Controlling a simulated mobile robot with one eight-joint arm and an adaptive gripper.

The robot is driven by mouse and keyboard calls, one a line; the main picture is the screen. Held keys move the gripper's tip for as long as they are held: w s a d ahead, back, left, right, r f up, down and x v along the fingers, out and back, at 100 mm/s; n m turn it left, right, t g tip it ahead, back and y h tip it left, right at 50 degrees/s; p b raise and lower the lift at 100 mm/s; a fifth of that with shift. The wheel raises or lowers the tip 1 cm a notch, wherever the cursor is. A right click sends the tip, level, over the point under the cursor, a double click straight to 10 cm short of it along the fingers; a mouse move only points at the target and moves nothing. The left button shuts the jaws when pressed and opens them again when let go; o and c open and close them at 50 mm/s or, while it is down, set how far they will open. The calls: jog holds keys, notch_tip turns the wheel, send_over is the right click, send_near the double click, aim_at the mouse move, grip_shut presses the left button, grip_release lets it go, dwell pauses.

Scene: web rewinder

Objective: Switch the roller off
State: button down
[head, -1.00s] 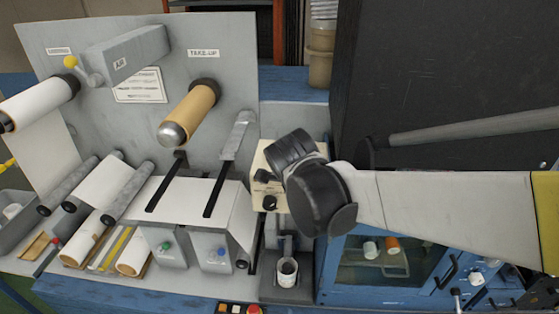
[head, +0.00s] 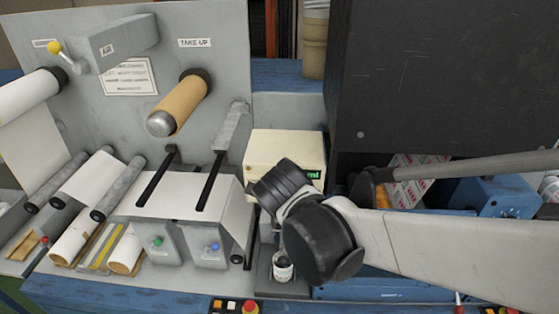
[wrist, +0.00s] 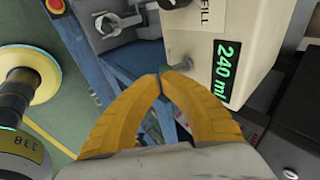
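The rewinder stands at left in the head view, with a brown take-up roller (head: 180,102) and a white roll (head: 28,95) on its grey panel (head: 110,105). A green button (head: 157,242) and a blue button (head: 213,247) sit on its front boxes. A control strip with a red button (head: 250,306) lies at the bottom edge. My gripper (wrist: 163,75) has yellow fingers, their tips together with nothing visible between them. They are close to a small grey knob or spout on the cream box (wrist: 235,35), which reads "240 ml".
The cream box (head: 285,150) stands right of the rewinder, partly behind my arm. A dark cabinet (head: 440,80) rises at the back right. In the wrist view, a yellow-and-white spool (wrist: 20,75) is at left and a red button (wrist: 55,5) at upper left.

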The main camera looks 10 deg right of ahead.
jog(key=shift+r, duration=0.15)
jog(key=shift+r+p, duration=0.7)
